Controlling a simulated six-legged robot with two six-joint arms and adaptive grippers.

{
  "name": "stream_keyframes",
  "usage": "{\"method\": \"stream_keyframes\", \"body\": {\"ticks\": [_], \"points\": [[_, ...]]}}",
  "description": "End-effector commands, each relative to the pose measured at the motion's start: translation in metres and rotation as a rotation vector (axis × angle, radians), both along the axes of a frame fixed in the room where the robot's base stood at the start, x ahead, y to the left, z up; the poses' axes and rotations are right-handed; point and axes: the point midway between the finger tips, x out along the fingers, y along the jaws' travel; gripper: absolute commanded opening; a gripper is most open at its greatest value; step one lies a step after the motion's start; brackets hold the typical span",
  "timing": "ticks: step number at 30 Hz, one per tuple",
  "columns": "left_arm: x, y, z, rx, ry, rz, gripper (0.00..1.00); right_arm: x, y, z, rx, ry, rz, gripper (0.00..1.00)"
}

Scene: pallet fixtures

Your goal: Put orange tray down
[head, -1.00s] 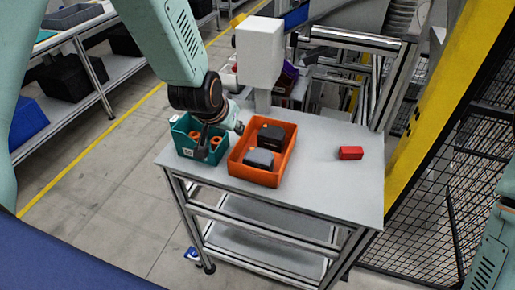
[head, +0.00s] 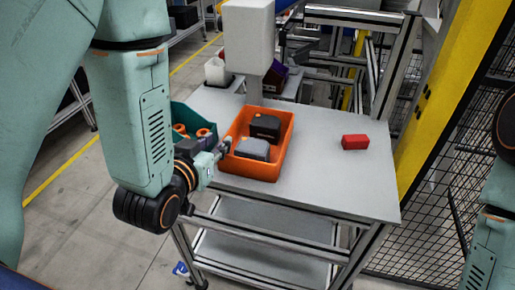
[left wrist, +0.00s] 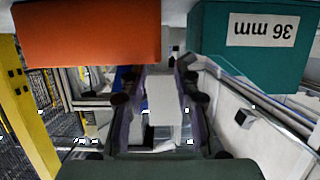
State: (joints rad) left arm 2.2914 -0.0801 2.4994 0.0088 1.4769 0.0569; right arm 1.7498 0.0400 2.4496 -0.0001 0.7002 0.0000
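The orange tray (head: 270,174) stands on the grey table, with two dark blocks inside, one black (head: 265,127) and one grey (head: 252,149). My left gripper (head: 224,148) is at the tray's front left side, between it and the teal bin (head: 203,118). I cannot tell whether it touches the tray. In the left wrist view the tray (left wrist: 85,35) fills the upper left, and the teal bin with a "36 mm" label (left wrist: 250,65) the upper right. The fingers (left wrist: 160,85) look apart, with nothing clearly held. My right gripper is out of view.
A red block (head: 355,142) lies on the right part of the table (head: 330,185), with clear surface around it. A white box on a post (head: 247,40) rises behind the tray. A yellow post and mesh fence (head: 470,150) stand to the right.

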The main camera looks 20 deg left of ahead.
Motion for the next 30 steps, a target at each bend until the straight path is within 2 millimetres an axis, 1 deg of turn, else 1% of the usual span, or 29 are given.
{"method": "stream_keyframes", "body": {"ticks": [2,10,18,22,28,30], "points": [[0.004,-0.001,-0.001,0.000,-0.005,-0.001,0.31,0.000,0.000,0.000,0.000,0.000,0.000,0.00],[0.032,-0.001,-0.008,-0.001,-0.005,0.000,0.31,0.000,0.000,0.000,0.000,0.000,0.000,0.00],[0.066,-0.002,-0.020,-0.001,-0.004,0.000,0.31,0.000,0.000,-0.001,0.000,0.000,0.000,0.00],[0.073,-0.002,-0.022,-0.001,-0.002,0.000,0.31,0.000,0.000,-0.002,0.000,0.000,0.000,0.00],[0.074,-0.002,-0.022,-0.001,-0.002,0.000,0.31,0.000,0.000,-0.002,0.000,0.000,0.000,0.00],[0.073,-0.002,-0.022,-0.001,-0.002,0.000,0.26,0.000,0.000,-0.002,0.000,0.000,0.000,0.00]]}}
